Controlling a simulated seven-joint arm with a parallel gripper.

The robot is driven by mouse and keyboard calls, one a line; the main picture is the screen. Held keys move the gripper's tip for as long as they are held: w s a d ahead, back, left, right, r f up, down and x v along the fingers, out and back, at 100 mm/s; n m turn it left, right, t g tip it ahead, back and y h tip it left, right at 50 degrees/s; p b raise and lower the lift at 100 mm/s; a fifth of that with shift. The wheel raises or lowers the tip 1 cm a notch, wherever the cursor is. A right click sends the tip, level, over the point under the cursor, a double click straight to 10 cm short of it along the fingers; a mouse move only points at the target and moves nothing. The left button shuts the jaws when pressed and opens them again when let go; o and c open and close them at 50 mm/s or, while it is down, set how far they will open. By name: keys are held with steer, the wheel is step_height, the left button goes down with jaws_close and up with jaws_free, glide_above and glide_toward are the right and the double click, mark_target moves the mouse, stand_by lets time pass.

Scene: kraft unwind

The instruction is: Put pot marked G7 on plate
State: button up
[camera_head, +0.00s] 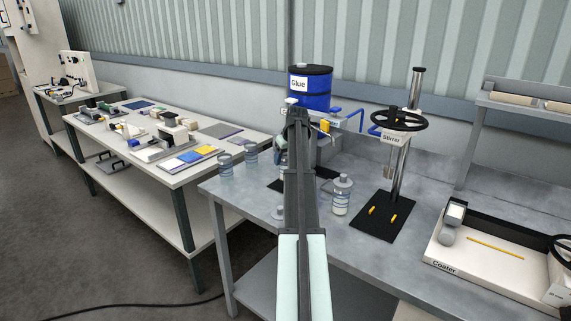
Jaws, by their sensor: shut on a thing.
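My arm (303,235) rises through the middle of the view toward the glue station. My gripper does not show; the arm hides the place behind it. A lidded, clear pot with a pale filling (342,195) stands on the grey bench, right of my arm. A bluish pot-like thing (283,162) shows in part at the left edge of my arm; I cannot tell whether it is held. Two clear bluish pots (225,164) (251,153) stand at the bench's left end. I cannot read G7 on any pot. The stirrer's black base plate (374,226) holds no pot.
A blue Glue drum (318,88) stands at the back. The stirrer's post and black wheel (398,119) rise right of it. A white coater tray (470,266) fills the bench's right side. A cluttered white table (236,139) stands to the left.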

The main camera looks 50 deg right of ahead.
steer(key=shift+f, duration=1.15)
steer(key=shift+f, duration=0.15)
steer(key=o, duration=1.4)
steer(key=shift+o, duration=0.2)
steer(key=v, duration=1.2)
